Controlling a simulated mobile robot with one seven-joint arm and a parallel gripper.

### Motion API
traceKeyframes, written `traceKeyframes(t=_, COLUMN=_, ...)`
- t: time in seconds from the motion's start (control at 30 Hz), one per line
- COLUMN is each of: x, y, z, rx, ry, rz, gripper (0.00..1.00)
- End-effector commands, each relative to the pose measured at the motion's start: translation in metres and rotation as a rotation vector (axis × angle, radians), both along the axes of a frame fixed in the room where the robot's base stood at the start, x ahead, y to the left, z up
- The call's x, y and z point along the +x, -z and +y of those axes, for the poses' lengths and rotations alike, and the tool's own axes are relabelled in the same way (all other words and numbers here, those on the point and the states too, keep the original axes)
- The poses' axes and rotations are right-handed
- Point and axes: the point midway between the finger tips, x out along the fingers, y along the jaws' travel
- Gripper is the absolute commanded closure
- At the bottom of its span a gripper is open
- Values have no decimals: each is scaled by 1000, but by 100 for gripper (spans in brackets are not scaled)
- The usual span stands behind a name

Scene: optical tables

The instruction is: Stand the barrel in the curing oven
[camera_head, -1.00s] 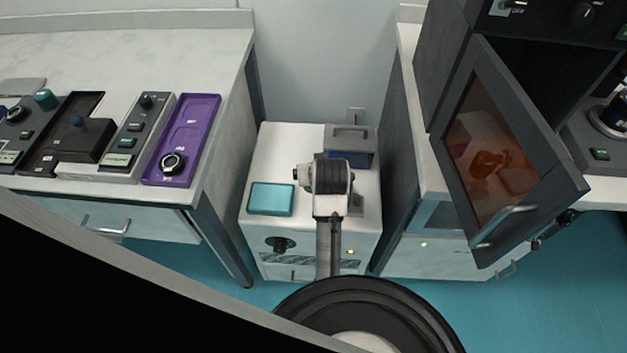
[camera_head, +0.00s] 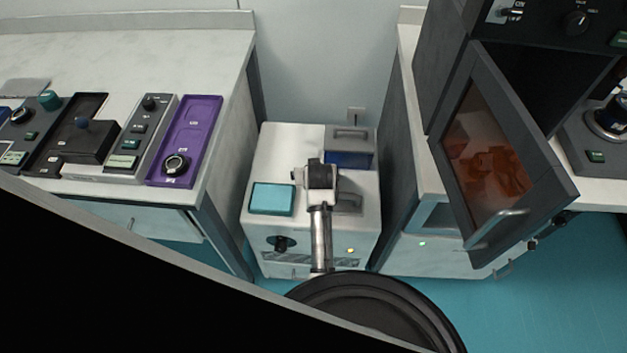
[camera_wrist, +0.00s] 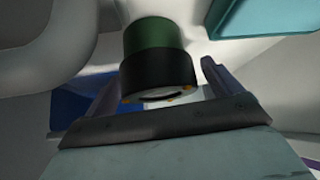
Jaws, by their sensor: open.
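A cylinder with a green body and a black end (camera_wrist: 158,70), which looks like the barrel, shows in the wrist view. My gripper (camera_wrist: 160,82) is open, with one finger on each side of the cylinder; I cannot tell if they touch it. In the head view my arm hides this spot above the white cabinet. The dark oven (camera_head: 540,75) stands at the upper right, on the right bench. Its door (camera_head: 455,165), with an orange window, hangs open.
The white cabinet (camera_head: 285,150) carries a teal pad (camera_head: 271,199) and a blue recess (camera_head: 349,160). The left bench (camera_head: 150,50) holds a purple tray (camera_head: 199,125) and control boxes. The open door juts into the space right of the cabinet.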

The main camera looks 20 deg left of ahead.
Motion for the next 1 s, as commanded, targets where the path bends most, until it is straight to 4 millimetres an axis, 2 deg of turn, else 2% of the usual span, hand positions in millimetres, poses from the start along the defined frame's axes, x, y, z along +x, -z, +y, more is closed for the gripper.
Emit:
traceKeyframes(t=0.23, x=1, y=2, z=1, rx=0, ry=0, rz=-1, gripper=9)
traceKeyframes(t=0.27, x=1, y=2, z=1, rx=0, ry=0, rz=-1, gripper=12)
traceKeyframes(t=0.67, x=1, y=0, z=1, rx=1, ry=0, rz=-2, gripper=64)
traceKeyframes(t=1.0, x=2, y=-5, z=1, rx=2, ry=0, rz=-4, gripper=65)
